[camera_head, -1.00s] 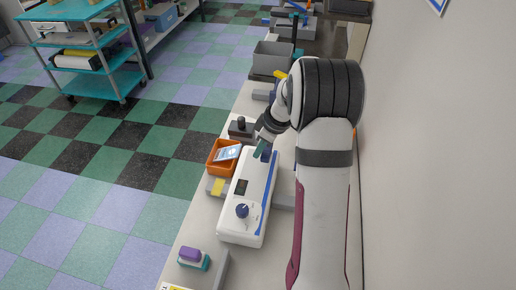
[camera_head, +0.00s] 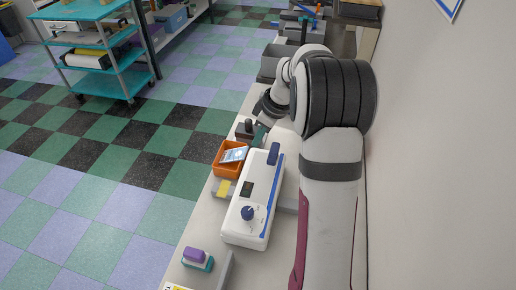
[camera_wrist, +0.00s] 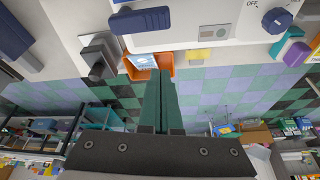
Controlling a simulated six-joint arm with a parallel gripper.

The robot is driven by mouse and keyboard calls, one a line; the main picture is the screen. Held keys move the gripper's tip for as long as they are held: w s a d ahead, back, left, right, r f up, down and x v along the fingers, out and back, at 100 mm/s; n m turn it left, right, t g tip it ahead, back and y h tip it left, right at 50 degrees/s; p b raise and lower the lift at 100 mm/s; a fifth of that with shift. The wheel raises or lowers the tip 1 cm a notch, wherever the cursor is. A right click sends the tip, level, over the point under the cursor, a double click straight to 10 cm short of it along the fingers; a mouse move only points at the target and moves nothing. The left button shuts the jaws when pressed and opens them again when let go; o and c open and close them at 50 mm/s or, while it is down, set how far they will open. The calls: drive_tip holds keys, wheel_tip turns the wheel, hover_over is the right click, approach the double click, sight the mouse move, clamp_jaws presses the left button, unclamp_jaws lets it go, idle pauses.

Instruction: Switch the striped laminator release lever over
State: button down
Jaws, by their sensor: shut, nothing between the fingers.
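The white laminator (camera_head: 254,205) has a blue stripe along one side and a round blue knob (camera_head: 247,213) near its front. A dark blue lever (camera_head: 273,153) sits at its far end; no stripes are clear on the lever itself. The lever also shows at the top of the wrist view (camera_wrist: 140,20), above the fingers and apart from them. My gripper (camera_head: 259,136) is just left of the lever in the head view. Its green fingers (camera_wrist: 161,76) are shut with nothing between them. My arm covers part of the bench right of the laminator.
An orange tray (camera_head: 219,168) with a pale blue packet lies left of the laminator. A grey block with a dark knob (camera_head: 245,127) stands beyond the tray. A purple and teal block (camera_head: 196,258) lies near the front. The wall is close on the right.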

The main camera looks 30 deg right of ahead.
drive_tip(key=v, duration=0.4)
drive_tip(key=shift+d+r, duration=0.15)
drive_tip(key=shift+r, duration=0.05)
drive_tip(key=s+a+r+m+g, duration=0.1)
drive_tip(key=s+a+r+m, duration=0.15)
drive_tip(key=a, duration=0.35)
drive_tip(key=s+a+r+m, duration=0.1)
drive_tip(key=s+a, duration=0.3)
drive_tip(key=a, duration=0.1)
drive_tip(key=s+a+f+m+g, duration=0.1)
drive_tip(key=s+a+m, duration=0.3)
drive_tip(key=s, duration=0.7)
drive_tip(key=s+a+f+m+g, duration=0.1)
drive_tip(key=s+a+m, duration=0.3)
drive_tip(key=s+a, duration=0.3)
drive_tip(key=s, duration=0.4)
drive_tip(key=shift+s+a, duration=0.3)
drive_tip(key=shift+a, duration=0.1)
